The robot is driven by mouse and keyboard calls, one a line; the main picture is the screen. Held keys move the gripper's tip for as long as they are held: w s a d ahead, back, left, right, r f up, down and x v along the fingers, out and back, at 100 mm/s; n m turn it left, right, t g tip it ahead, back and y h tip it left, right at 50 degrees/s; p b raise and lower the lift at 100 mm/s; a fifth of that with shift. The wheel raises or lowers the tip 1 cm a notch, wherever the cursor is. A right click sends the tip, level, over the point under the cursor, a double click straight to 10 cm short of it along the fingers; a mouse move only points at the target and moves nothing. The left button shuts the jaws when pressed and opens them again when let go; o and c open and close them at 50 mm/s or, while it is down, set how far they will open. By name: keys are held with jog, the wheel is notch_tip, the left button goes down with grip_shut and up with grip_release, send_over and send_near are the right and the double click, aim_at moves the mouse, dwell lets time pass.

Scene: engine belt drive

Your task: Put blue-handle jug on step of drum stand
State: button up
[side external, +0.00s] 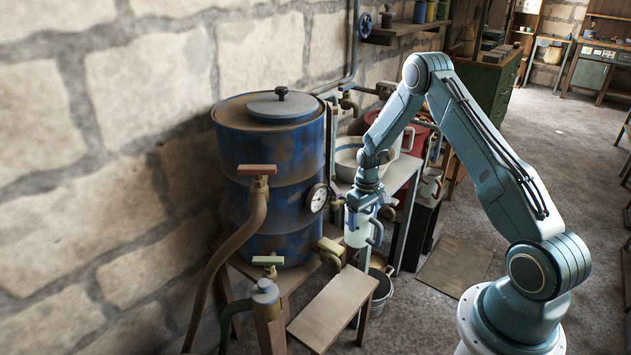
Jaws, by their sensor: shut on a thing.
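A pale, whitish jug with a blue-grey handle (357,234) hangs upright below my gripper (363,207). The handle is on the jug's right side. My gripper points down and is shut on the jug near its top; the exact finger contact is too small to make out. The step of the drum stand (332,308) is a bare, flat wooden board at the lower middle. The jug shows above the step's far end in the picture, apart from it; I cannot tell whether it is directly over the board. The blue drum (265,215) stands on its stand behind the step.
Brass taps with coloured handles (330,246) and a hose (238,245) stick out around the drum. A metal bucket (381,290) stands on the floor right of the step. A white bowl (347,160) sits on a bench behind my wrist. Open floor lies to the right.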

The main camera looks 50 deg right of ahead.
aim_at(359, 220)
jog(key=a+r+m, duration=0.1)
jog(key=r, duration=0.1)
jog(key=a+r+m, duration=0.1)
jog(key=a+m, duration=0.1)
jog(key=shift+s+r+m, duration=0.2)
jog(key=shift+r+m, duration=0.1)
jog(key=shift+r, duration=0.05)
jog(key=s+a+r+n, duration=0.1)
jog(key=a+r+n, duration=0.2)
jog(key=a, duration=0.7)
jog(key=s+a+r+n, duration=0.1)
jog(key=a+r+n, duration=0.2)
jog(key=a+r, duration=0.3)
jog(key=a, duration=0.5)
jog(key=shift+a, duration=0.25)
jog(key=shift+r, duration=0.15)
